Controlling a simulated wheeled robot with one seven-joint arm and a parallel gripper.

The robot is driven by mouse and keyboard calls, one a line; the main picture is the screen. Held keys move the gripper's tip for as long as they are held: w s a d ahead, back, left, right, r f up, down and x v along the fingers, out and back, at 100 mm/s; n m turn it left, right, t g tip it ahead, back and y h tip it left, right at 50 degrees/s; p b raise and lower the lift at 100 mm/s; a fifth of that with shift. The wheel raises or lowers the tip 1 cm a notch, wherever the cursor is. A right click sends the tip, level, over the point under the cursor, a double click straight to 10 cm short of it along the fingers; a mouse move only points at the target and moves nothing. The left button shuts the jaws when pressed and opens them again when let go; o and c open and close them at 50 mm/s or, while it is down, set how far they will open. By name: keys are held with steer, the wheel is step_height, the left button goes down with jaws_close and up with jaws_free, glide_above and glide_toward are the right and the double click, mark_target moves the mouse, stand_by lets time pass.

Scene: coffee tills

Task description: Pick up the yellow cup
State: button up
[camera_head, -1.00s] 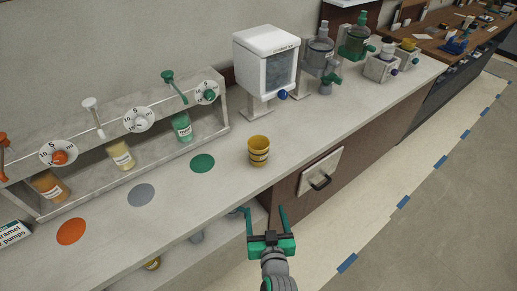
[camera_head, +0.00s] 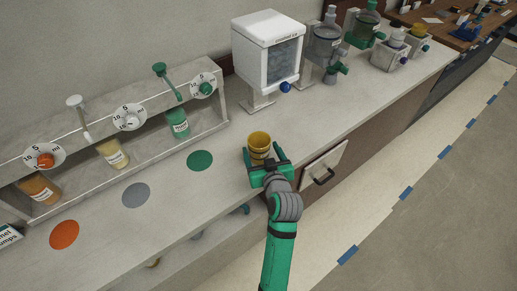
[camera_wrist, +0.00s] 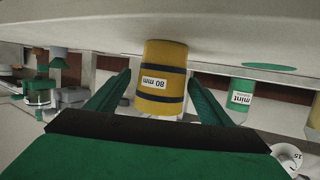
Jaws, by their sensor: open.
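The yellow cup (camera_head: 258,144) stands upright on the counter, right of the green disc. In the wrist view the yellow cup (camera_wrist: 161,80) appears upside down, with dark bands and an "80 mm" label. My gripper (camera_head: 262,160) is at the cup, just over the counter's front edge. In the wrist view my gripper (camera_wrist: 160,92) is open, with one green finger on each side of the cup and a small gap showing on both sides. The cup's lower part is hidden behind my gripper in the head view.
A white dispenser (camera_head: 267,55) with a blue knob stands behind the cup. A pump rack (camera_head: 100,140) runs along the wall at left. Green (camera_head: 200,160), grey (camera_head: 136,194) and orange (camera_head: 64,235) discs mark the counter (camera_head: 170,217). A drawer front (camera_head: 323,167) with a handle is at right.

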mark_target(257, 142)
steer(key=shift+a+x, duration=0.2)
steer(key=shift+x, duration=2.85)
steer(key=shift+r, duration=0.15)
steer(key=c, duration=1.1)
